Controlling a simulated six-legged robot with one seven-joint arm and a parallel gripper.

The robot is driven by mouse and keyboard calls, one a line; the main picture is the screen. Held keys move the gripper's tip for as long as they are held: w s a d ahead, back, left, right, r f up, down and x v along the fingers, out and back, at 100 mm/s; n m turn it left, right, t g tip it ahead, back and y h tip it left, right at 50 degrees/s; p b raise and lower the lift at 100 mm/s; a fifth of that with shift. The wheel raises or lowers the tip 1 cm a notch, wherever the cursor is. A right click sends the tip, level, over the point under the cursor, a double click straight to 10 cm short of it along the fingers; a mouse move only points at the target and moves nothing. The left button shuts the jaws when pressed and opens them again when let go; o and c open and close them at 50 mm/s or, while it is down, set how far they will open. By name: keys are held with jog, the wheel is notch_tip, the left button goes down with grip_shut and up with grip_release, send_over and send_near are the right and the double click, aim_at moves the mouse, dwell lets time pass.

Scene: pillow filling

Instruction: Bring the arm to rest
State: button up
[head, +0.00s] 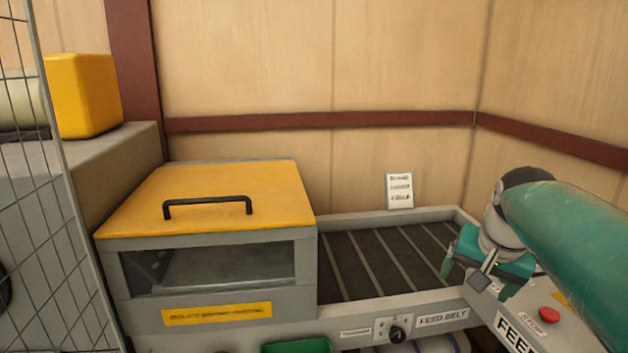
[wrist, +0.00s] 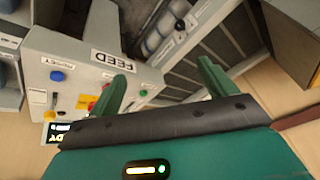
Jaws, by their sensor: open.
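My gripper (head: 476,268) is at the right in the head view, at the end of my green arm. It hangs over the right end of the feed belt (head: 372,262), near the control panel corner. In the wrist view its two green fingers (wrist: 168,85) stand wide apart with nothing between them. Beyond the fingers lie the panel (wrist: 75,62) marked FEED and a rack of pale rolls (wrist: 165,28). Whether a finger touches the belt frame I cannot tell.
A grey box with a closed yellow lid (head: 200,195) and black handle covers the belt's left part. A red stop button (head: 549,314) sits on the panel below my arm. A wire mesh fence (head: 45,220) stands at the left. Wooden walls close the back and right.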

jog(key=s+a+f+n+t+y, duration=0.1)
jog(key=s+a+f+n, duration=0.6)
jog(key=s+a, duration=0.7)
notch_tip(320, 180, down, 3)
jog(key=shift+a+r, duration=0.2)
jog(key=shift+a, duration=0.6)
